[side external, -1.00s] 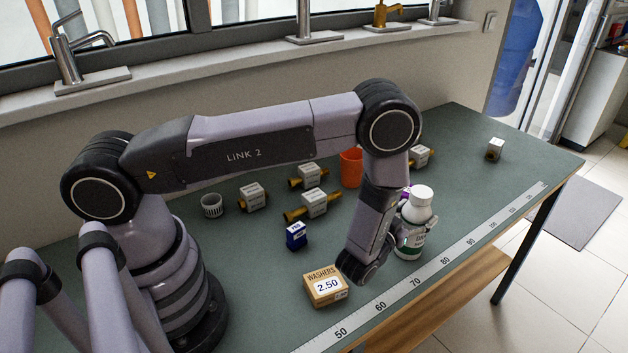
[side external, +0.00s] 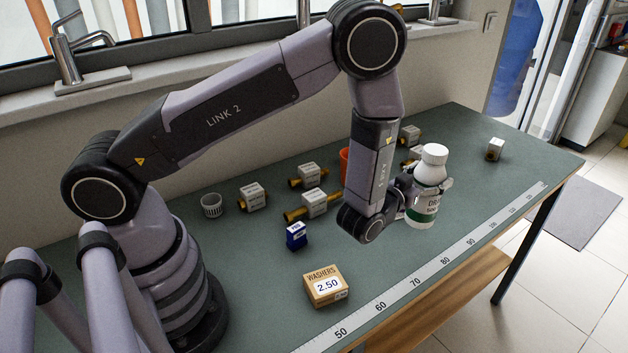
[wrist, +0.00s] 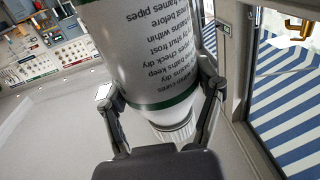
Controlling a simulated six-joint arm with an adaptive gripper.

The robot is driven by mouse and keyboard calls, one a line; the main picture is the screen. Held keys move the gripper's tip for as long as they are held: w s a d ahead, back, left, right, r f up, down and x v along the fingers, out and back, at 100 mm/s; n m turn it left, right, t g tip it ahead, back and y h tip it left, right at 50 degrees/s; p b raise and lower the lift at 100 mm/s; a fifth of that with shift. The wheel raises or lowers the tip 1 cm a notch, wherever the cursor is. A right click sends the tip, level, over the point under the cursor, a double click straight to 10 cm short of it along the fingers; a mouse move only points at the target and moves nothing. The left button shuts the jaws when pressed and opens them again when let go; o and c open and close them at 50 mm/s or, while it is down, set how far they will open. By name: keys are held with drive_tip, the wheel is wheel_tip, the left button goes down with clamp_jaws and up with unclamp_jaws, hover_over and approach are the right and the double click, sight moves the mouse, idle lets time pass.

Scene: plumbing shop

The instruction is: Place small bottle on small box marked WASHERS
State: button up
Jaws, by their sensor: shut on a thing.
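The small white bottle (side external: 427,190) with a white cap and a green band is upright and held above the bench in the side view. My gripper (side external: 425,186) is shut on it, around its body. In the wrist view the bottle (wrist: 155,50) fills the upper middle, with my gripper's two fingers (wrist: 160,98) on either side of it. The small cardboard box marked WASHERS (side external: 325,286), with a 2.50 label, lies on the bench at the front, left of and below my gripper. Its top is clear.
A blue box (side external: 296,236) stands behind the WASHERS box. Several boxed brass fittings (side external: 313,203), a white strainer cup (side external: 212,205) and an orange cup (side external: 344,166) stand further back. A ruler strip (side external: 440,266) runs along the bench's front edge.

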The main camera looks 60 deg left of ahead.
drive_tip(key=shift+w+d+r+m+h, duration=0.15)
drive_tip(key=shift+m+h, duration=0.1)
drive_tip(key=shift+h, duration=0.2)
drive_tip(key=shift+w+d+m+h, duration=0.15)
drive_tip(key=shift+m+h, duration=0.1)
drive_tip(key=shift+h, duration=0.2)
drive_tip(key=m+h, duration=0.1)
drive_tip(key=d+h, duration=0.1)
drive_tip(key=m+h, duration=0.1)
drive_tip(key=h, duration=0.1)
drive_tip(key=shift+w+d+m+g, duration=0.25)
drive_tip(key=shift+m+g, duration=0.05)
drive_tip(key=shift+s+d+m+g+h, duration=0.15)
drive_tip(key=shift+d+m+g+h, duration=0.2)
drive_tip(key=shift+m+h, duration=0.5)
drive_tip(key=s+a+r+m+g+h, duration=0.1)
drive_tip(key=s+a+m+g+h, duration=0.2)
drive_tip(key=s+m+g+h, duration=0.5)
drive_tip(key=s+a+r+m+g+h, duration=0.15)
drive_tip(key=s+m+g+h, duration=0.25)
drive_tip(key=s+m+g, duration=0.7)
drive_tip(key=s+f+n+g, duration=0.1)
drive_tip(key=s+f, duration=0.3)
drive_tip(key=f, duration=0.5)
drive_tip(key=shift+s+a+n+g, duration=0.2)
drive_tip(key=shift+a+n+g, duration=0.2)
drive_tip(key=shift+n, duration=0.35)
